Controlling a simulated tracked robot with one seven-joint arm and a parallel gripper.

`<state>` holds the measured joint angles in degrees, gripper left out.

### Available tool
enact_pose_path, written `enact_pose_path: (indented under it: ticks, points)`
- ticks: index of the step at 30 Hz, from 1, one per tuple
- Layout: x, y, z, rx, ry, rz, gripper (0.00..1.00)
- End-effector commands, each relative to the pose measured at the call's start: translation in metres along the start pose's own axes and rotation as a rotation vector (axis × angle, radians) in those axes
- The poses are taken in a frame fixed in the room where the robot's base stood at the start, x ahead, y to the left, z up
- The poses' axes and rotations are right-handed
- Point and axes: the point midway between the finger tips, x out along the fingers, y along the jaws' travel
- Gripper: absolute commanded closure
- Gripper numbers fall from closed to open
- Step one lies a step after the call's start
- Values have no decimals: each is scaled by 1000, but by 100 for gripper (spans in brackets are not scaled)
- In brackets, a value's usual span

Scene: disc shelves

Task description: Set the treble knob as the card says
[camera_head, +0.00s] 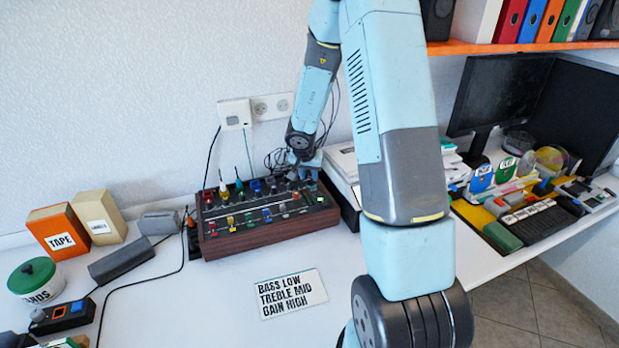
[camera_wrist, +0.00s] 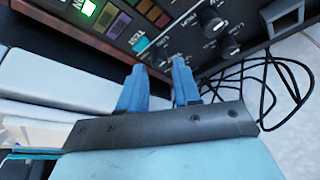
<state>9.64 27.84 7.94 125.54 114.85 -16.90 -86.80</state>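The card (camera_head: 292,293) lies on the desk in front of the mixer and reads "BASS LOW, TREBLE MID, GAIN HIGH". The wood-sided mixer (camera_head: 270,230) has coloured sliders and, at its back right, dark knobs. My gripper (camera_head: 305,168) is over that back right corner. In the wrist view its two blue fingers (camera_wrist: 158,68) stand apart, pointing at the panel. A dark knob (camera_wrist: 157,58) shows just past and between the fingertips; contact is unclear. Two more dark knobs, an upper one (camera_wrist: 211,22) and a lower one (camera_wrist: 228,48), sit to its right. Their labels are too small to read.
A white boxy device (camera_head: 343,165) stands close to the mixer's right side. Black cables (camera_wrist: 262,88) coil behind the mixer. Plugs and cables lie at its left, beside a dark speaker-like block (camera_head: 120,260). The desk around the card is clear.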

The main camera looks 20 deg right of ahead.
Motion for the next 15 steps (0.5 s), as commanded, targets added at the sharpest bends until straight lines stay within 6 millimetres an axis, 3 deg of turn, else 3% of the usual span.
enact_pose_path:
  ticks: [6,15]
  points:
    - [17,0,0,1,1,1,68]
    - [23,0,0,1,1,0,68]
